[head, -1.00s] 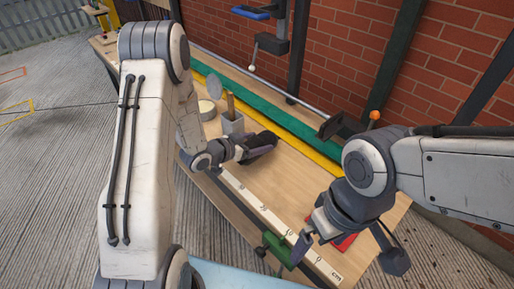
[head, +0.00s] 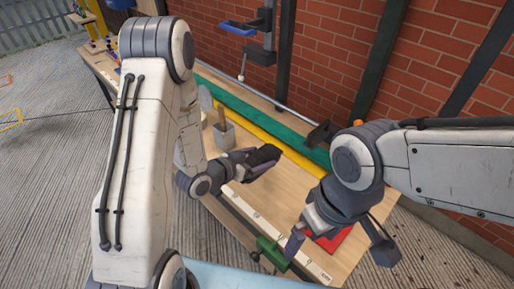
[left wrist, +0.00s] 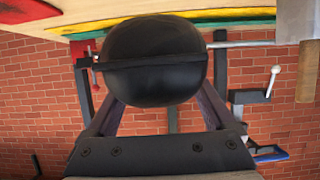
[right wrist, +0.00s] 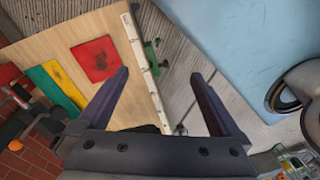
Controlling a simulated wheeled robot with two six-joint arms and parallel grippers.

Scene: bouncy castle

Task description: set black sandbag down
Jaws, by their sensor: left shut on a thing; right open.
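The black sandbag (head: 263,157) is a dark rounded bag with a strap-like band around it. My left gripper (head: 248,162) is shut on it. In the left wrist view the sandbag (left wrist: 155,60) fills the space between the fingers and hides their tips. It appears held above the wooden workbench (head: 278,192); the gap below it cannot be judged. My right gripper (head: 338,248) is open and empty over the bench's right end, near a red square (head: 328,243). The red square (right wrist: 96,59) also shows in the right wrist view.
A green clamp (head: 272,252) is on the front edge beside a white ruler strip (head: 314,268). Green and yellow strips run along the back, before a brick wall. Bare bench lies right of the sandbag.

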